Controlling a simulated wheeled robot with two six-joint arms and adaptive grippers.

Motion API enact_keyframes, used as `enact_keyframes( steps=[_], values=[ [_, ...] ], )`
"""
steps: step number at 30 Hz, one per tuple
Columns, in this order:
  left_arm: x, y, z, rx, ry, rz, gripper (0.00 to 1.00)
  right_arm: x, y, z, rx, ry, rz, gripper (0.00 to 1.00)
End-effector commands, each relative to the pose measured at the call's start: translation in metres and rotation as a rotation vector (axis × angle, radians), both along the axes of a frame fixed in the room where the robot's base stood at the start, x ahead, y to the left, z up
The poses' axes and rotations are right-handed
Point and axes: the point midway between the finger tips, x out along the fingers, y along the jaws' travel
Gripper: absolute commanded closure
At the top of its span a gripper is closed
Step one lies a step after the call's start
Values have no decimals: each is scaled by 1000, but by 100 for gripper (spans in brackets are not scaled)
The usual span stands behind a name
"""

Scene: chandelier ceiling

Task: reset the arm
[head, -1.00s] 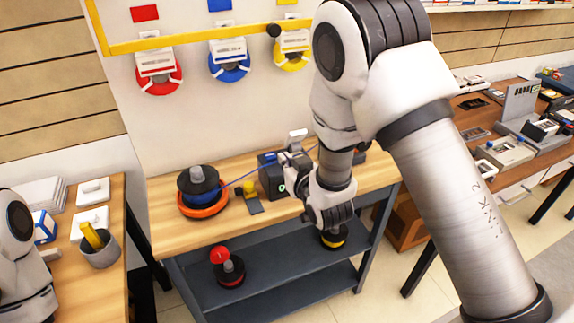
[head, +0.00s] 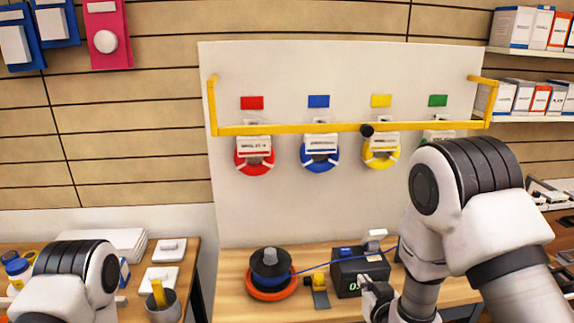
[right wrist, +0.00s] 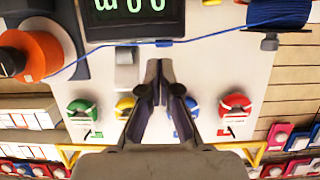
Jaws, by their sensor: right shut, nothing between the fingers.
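My right arm comes in from the right in the head view. Its gripper (head: 374,296) is low, in front of the black box with a green display (head: 360,280), partly cut off by the lower edge. In the right wrist view the fingers (right wrist: 160,72) are together with nothing between them, and the box (right wrist: 135,22) is at the top. My left arm shows at the lower left of the head view; its gripper is out of the picture.
A spool on an orange ring (head: 270,293) stands on the wooden bench (head: 232,290), a blue strand running to the box. Red (head: 254,158), blue (head: 320,155) and yellow (head: 381,152) spools hang on the white board under a yellow rail (head: 300,129). A grey cup (head: 163,309) stands left.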

Motion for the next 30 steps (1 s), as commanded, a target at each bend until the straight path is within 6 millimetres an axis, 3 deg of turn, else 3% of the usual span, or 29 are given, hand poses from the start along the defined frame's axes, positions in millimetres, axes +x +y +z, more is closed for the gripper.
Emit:
enact_keyframes(
  steps=[1,3,5,9,12,15,19,30],
  values=[
    [0,0,0,0,0,0,69,-17,-5,-36,7,75,-12,100],
    [0,0,0,0,0,0,69,-50,-13,-87,16,208,-31,100],
    [0,0,0,0,0,0,69,-86,-19,-129,19,343,-46,100],
    [0,0,0,0,0,0,69,-187,-29,-207,22,686,-72,100],
    [0,0,0,0,0,0,69,-261,-32,-237,23,927,-77,100],
    [0,0,0,0,0,0,69,-314,-31,-242,21,1116,-65,100],
    [0,0,0,0,0,0,69,-341,-29,-241,10,1237,-44,100],
    [0,0,0,0,0,0,69,-341,-29,-241,7,1240,-41,100]
  ],
)
